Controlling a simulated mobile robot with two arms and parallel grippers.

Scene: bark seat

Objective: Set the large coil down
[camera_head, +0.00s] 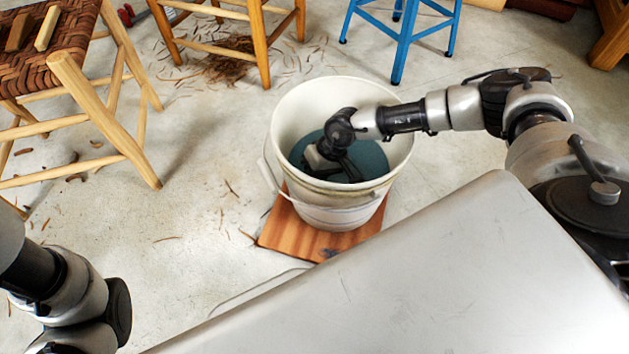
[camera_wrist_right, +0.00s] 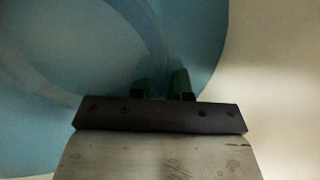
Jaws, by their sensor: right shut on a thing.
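A white bucket (camera_head: 285,190) stands on a reddish wooden board (camera_head: 290,236), with blue-green water (camera_head: 372,160) inside. My right gripper (camera_head: 335,165) reaches down into the bucket, at the water. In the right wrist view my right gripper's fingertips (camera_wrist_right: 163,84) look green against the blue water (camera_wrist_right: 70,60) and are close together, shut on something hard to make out. Faint curved bands (camera_wrist_right: 150,38) show in the water there, probably the large coil, but its outline is unclear. My left arm shows at the lower left; its gripper is out of view.
A chair with a woven brown seat (camera_head: 45,65) stands at the left. A wooden stool (camera_head: 255,40) and a blue stool (camera_head: 403,35) stand behind the bucket. Bark scraps litter the pale floor. My pale body fills the lower right. The floor left of the bucket is mostly clear.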

